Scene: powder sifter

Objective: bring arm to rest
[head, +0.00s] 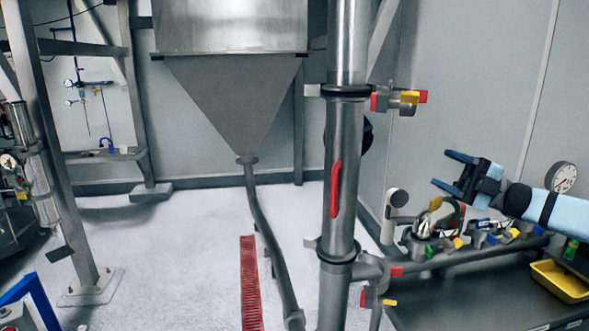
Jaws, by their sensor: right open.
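My right arm comes in from the right edge, pale blue with a black band. Its gripper (441,168) is dark blue and points left, with its two fingers spread apart and nothing between them. It is in the air, above and to the left of the pipe fittings along the right bench. My left gripper does not show.
A tall steel pipe (342,190) with a red handle (335,188) stands left of the gripper. Valves (400,98) with red and yellow handles jut from it. A yellow tray (560,281) sits on the dark bench (450,303). A metal hopper (235,100) hangs behind.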

